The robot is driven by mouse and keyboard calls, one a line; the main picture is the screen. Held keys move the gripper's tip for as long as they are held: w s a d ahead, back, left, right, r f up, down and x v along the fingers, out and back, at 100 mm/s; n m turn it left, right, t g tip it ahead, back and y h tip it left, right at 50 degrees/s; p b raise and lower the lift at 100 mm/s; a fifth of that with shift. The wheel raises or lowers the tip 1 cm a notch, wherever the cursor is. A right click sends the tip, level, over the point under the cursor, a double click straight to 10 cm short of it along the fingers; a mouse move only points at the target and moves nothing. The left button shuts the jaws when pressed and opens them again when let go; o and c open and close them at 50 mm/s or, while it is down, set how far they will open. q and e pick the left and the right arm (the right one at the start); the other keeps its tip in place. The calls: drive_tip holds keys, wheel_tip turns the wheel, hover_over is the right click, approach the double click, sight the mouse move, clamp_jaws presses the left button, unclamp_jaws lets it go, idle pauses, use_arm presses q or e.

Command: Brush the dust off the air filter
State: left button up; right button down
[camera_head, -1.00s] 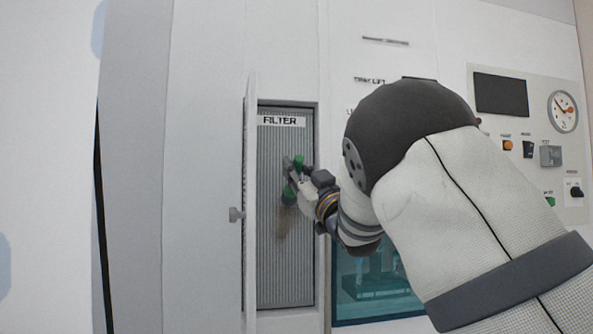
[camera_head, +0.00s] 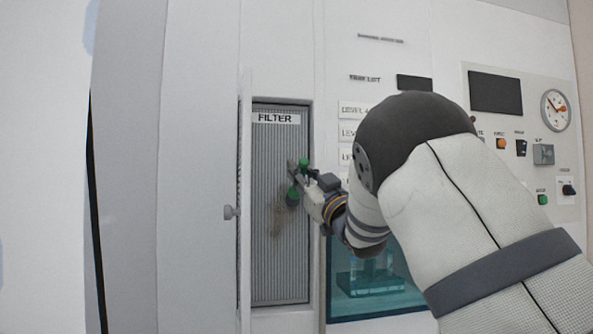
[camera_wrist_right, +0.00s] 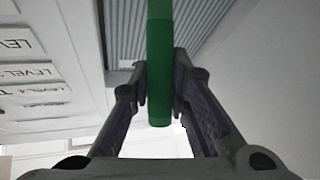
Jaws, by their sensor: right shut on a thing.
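The air filter (camera_head: 268,240) is a tall grey ribbed panel under a "FILTER" label, set in an open recess in the white wall. A brownish dust patch (camera_head: 277,219) shows at its middle, below and left of my gripper. My right gripper (camera_head: 300,180) is in front of the filter's right half, shut on a green-handled tool, the brush (camera_head: 293,195). In the right wrist view the green handle (camera_wrist_right: 160,70) stands between the two fingers, with the ribbed filter (camera_wrist_right: 125,35) behind. The bristles cannot be made out. My left gripper is not in view.
The open filter door (camera_head: 245,200) stands edge-on at the left of the recess, with a knob (camera_head: 230,212). A teal-glazed window (camera_head: 375,285) lies below my right arm. A control panel (camera_head: 525,140) with gauge and buttons is at the right.

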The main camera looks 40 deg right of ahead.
drive_tip(key=shift+s+d+f, duration=0.25)
drive_tip(key=shift+s+d, duration=0.05)
drive_tip(key=shift+d, duration=0.25)
drive_tip(key=shift+a, duration=0.1)
drive_tip(key=w+a, duration=0.2)
drive_tip(key=a, duration=0.1)
idle(0.4)
drive_tip(key=shift+s, duration=0.1)
drive_tip(key=s+d, duration=0.1)
drive_tip(key=d, duration=0.2)
drive_tip(key=shift+s+d, duration=0.15)
drive_tip(key=shift+s, duration=0.25)
